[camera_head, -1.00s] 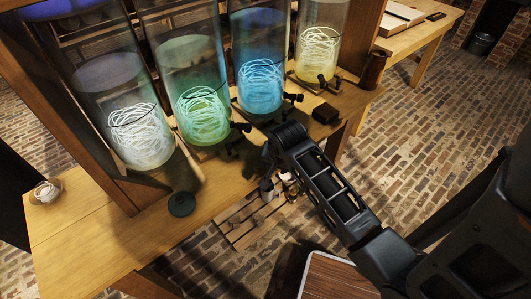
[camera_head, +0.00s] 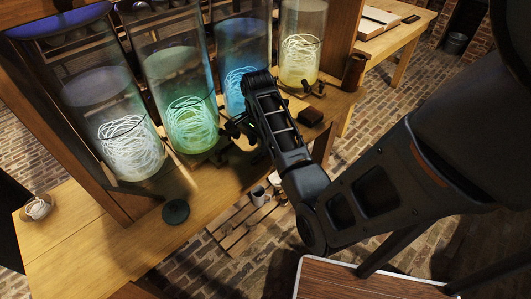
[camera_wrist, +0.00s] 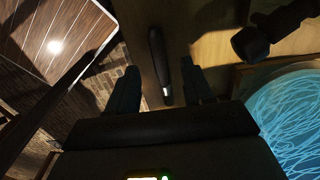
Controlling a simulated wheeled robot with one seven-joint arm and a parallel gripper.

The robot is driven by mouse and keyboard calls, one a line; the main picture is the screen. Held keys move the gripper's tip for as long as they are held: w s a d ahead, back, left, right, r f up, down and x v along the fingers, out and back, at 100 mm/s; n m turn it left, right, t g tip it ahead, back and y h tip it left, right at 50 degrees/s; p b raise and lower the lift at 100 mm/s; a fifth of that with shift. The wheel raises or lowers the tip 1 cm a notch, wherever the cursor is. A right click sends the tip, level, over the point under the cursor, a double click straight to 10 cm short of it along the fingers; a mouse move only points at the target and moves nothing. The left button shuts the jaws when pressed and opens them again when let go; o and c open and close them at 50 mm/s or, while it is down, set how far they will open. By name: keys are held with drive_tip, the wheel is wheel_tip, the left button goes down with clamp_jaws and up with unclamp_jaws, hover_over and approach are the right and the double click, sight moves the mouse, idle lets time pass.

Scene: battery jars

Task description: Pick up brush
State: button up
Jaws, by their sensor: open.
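A slim, dark-handled object with a pale metal end, which looks like the brush (camera_wrist: 157,55), lies on the wooden bench in the wrist view. My gripper (camera_wrist: 160,85) is open, with one finger to each side of the metal end. The fingers are apart from the object, and nothing is held between them. I cannot tell the exact height of the fingertips above the bench. In the head view, my gripper is at the bench's front edge below the blue jar, largely hidden by my arm. I cannot make out the brush there.
Glowing jars stand along the bench: white (camera_head: 130,145), green (camera_head: 190,120), blue (camera_head: 236,85) and yellow (camera_head: 300,60). Dark taps stick out near the gripper. A dark block (camera_head: 310,116) and a round dark disc (camera_head: 176,211) lie on the bench. A striped-top table (camera_head: 340,282) is in front.

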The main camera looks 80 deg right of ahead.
wheel_tip(320, 180, down, 4)
drive_tip(key=shift+s+d+f, duration=0.1)
drive_tip(key=shift+s+f, duration=0.05)
drive_tip(key=shift+f, duration=0.05)
clamp_jaws()
idle(0.4)
